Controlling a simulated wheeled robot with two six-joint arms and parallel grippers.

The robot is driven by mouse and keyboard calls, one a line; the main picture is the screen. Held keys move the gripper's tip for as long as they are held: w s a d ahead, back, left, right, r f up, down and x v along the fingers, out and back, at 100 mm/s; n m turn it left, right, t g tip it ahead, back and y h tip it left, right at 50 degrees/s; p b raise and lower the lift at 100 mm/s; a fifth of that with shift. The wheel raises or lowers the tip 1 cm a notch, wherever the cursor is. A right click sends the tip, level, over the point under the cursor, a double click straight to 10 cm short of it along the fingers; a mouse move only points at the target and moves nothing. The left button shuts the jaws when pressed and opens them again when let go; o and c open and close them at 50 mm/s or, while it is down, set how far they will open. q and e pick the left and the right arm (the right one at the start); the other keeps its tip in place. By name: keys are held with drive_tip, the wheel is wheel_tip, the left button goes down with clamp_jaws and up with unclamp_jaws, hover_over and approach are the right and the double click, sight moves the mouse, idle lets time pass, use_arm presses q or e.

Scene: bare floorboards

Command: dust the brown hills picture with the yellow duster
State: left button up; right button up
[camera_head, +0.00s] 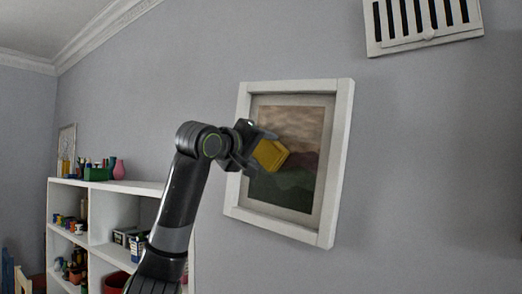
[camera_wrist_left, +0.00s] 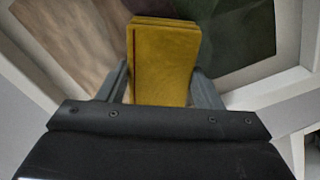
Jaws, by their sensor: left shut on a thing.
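The brown hills picture (camera_head: 292,206) hangs on the grey wall in a wide white frame, with a brownish sky above dark green hills. My left gripper (camera_head: 256,148) is in front of its middle left part, shut on the yellow duster (camera_head: 272,154). In the left wrist view the duster (camera_wrist_left: 164,58) stands out between the two fingers of the gripper (camera_wrist_left: 164,88), with the picture (camera_wrist_left: 78,38) behind it. I cannot tell whether the duster touches the picture's surface. My right gripper is not in view.
A white wall vent (camera_head: 424,22) is at the upper right. A white shelf unit (camera_head: 118,184) with small coloured items, a green box (camera_head: 97,174) and a pink vase (camera_head: 119,169) stands at the lower left. The wall right of the picture is bare.

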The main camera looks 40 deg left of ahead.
use_arm(q)
drive_tip(key=shift+d+r, duration=0.1)
drive_tip(key=shift+r, duration=0.3)
drive_tip(key=shift+w+d+f, duration=0.1)
drive_tip(key=shift+d+f, duration=0.05)
drive_tip(key=shift+d, duration=0.3)
drive_tip(key=shift+w+d+f, duration=0.1)
drive_tip(key=shift+d, duration=0.35)
drive_tip(key=shift+w+d+f, duration=0.1)
drive_tip(key=shift+d+f, duration=0.1)
drive_tip(key=shift+d, duration=1.1)
drive_tip(key=shift+w+d+f, duration=0.15)
drive_tip(key=shift+d, duration=1.1)
drive_tip(key=shift+w+d+f, duration=0.1)
drive_tip(key=shift+d+f, duration=0.1)
drive_tip(key=shift+d, duration=1.1)
drive_tip(key=shift+s+f+b, duration=0.2)
drive_tip(key=shift+s+b, duration=0.55)
drive_tip(key=shift+b, duration=0.1)
drive_tip(key=shift+s+d+r+b, duration=0.1)
drive_tip(key=shift+s+b, duration=0.4)
drive_tip(key=shift+s, duration=0.6)
drive_tip(key=shift+s+d+r+b, duration=0.1)
drive_tip(key=shift+s+b, duration=0.4)
drive_tip(key=shift+s, duration=0.6)
